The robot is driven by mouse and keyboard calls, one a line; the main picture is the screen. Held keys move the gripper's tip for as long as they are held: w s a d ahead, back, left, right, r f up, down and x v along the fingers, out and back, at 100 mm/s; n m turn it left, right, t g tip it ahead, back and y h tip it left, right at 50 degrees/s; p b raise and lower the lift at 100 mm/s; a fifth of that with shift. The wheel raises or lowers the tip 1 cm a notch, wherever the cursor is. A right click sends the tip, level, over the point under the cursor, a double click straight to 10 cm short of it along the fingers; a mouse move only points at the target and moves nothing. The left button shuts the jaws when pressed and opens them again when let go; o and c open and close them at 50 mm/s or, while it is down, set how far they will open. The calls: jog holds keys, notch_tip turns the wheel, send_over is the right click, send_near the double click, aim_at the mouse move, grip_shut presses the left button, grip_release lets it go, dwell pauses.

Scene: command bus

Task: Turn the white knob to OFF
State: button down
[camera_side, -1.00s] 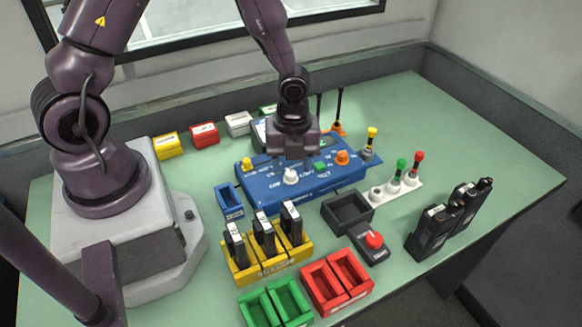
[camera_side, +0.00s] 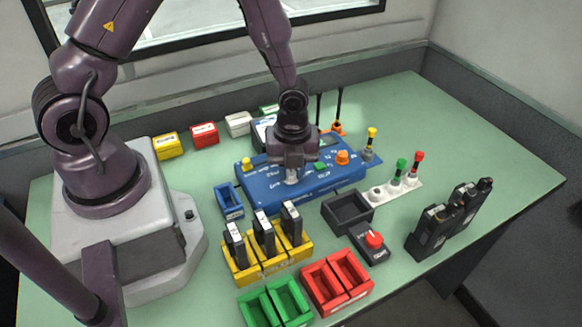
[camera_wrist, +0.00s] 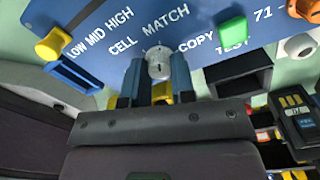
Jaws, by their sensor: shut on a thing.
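The white knob (camera_side: 291,177) stands on the front part of the blue panel (camera_side: 345,177). In the wrist view the white knob (camera_wrist: 158,58) sits below the printed words CELL MATCH, with a small dark mark on its face. My gripper (camera_side: 292,172) is low over the panel, and in the wrist view its two fingers (camera_wrist: 158,78) are on either side of the knob, shut on it. In the side view the gripper hides part of the knob. I cannot read an OFF label or tell which setting the knob points to.
On the panel are a yellow knob (camera_side: 246,164), a green button (camera_side: 320,167) and an orange knob (camera_side: 342,157). A small blue bin (camera_side: 229,212), yellow holder (camera_side: 262,273) and dark tray (camera_side: 347,212) stand in front.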

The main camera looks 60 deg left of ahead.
jog(key=shift+n, duration=0.4)
jog(key=n, duration=0.6)
jog(key=shift+n, duration=0.3)
jog(key=n, duration=0.3)
jog(key=shift+n, duration=0.3)
jog(key=n, duration=0.3)
jog(key=shift+n, duration=0.3)
jog(key=n, duration=0.4)
jog(key=shift+n, duration=2.5)
